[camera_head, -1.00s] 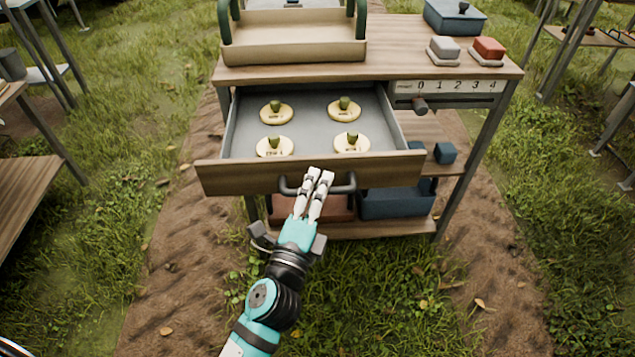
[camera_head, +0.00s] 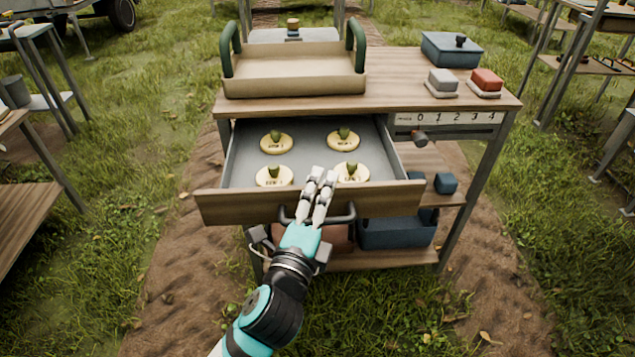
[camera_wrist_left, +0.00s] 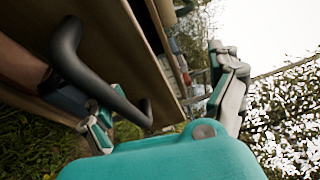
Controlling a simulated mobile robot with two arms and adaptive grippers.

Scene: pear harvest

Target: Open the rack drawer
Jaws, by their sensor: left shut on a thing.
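The rack drawer (camera_head: 399,203) is pulled out from under the wooden rack top (camera_head: 395,78), its grey inside (camera_head: 308,127) showing. Several pale round discs (camera_head: 276,144), each with a small green pear-like piece on it, lie inside. The dark bar handle (camera_head: 344,216) is on the wooden drawer front. In the left wrist view, the handle (camera_wrist_left: 95,75) runs beside the left gripper's fingers (camera_wrist_left: 165,110). My right gripper is out of view.
On the rack top stand a beige tray with green handles (camera_head: 295,83), a blue lidded box (camera_head: 452,50), and grey and red blocks (camera_head: 486,79). A numbered scale with a slider (camera_head: 419,137) is right of the drawer. Grass is open in front.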

